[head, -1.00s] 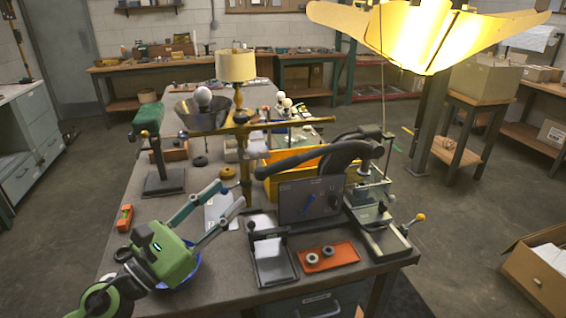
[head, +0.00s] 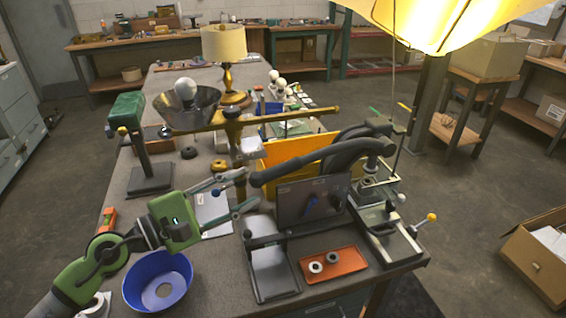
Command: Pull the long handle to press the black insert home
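The long dark handle (head: 310,163) belongs to a bench press (head: 378,212) at the table's right. It slopes slightly down to the left, its free end left of a grey panel. My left gripper (head: 238,192) is open and empty, its fingers pointing right toward the handle's free end. The fingertips lie just left of and below that end; I cannot tell whether they touch it. I cannot make out the black insert with certainty; the area under the press head is small and partly hidden. My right gripper is not in view.
An orange tray (head: 348,262) with two grey rings and a grey tray (head: 268,245) lie before the panel. A blue bowl (head: 184,284) sits below my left gripper. A brass lamp stand (head: 236,150) and a yellow bin (head: 292,151) stand behind. A lit yellow shade hangs upper right.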

